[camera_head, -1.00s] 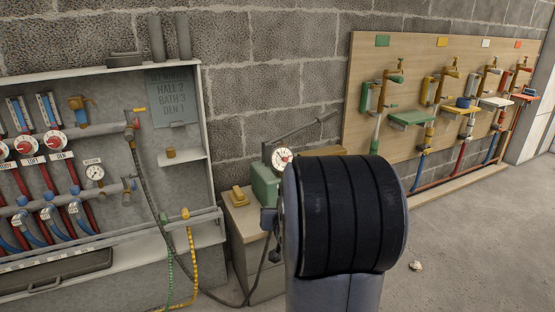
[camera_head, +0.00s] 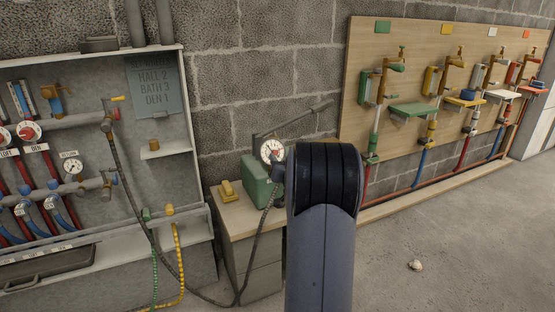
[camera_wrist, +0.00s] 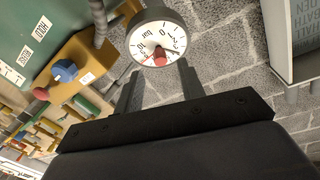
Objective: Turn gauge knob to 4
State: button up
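A round white dial gauge (camera_head: 271,150) with a dark rim sits at the green pump box (camera_head: 258,181) on the small cabinet. In the wrist view the gauge (camera_wrist: 157,38) is close and turned, with "bar" and "10" on its face. A red knob (camera_wrist: 160,57) shows low on the face; its exact setting is hard to read. My gripper (camera_wrist: 160,70) is open, its two dark fingers apart and pointing at the lower part of the dial. I see nothing held and cannot tell whether a finger touches. In the head view my arm hides the gripper.
A brass block with a blue knob (camera_wrist: 64,70) is beside the gauge. A hose runs close by. A yellow block (camera_head: 229,191) stands on the cabinet top (camera_head: 243,215). A manifold cabinet (camera_head: 196,120) is left, a wooden tap board (camera_head: 400,35) right. Open floor lies at right.

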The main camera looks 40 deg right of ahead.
aim_at(276, 153)
jog(key=shift+b+x, duration=0.3)
jog(key=shift+x, duration=1.45)
grip_shut()
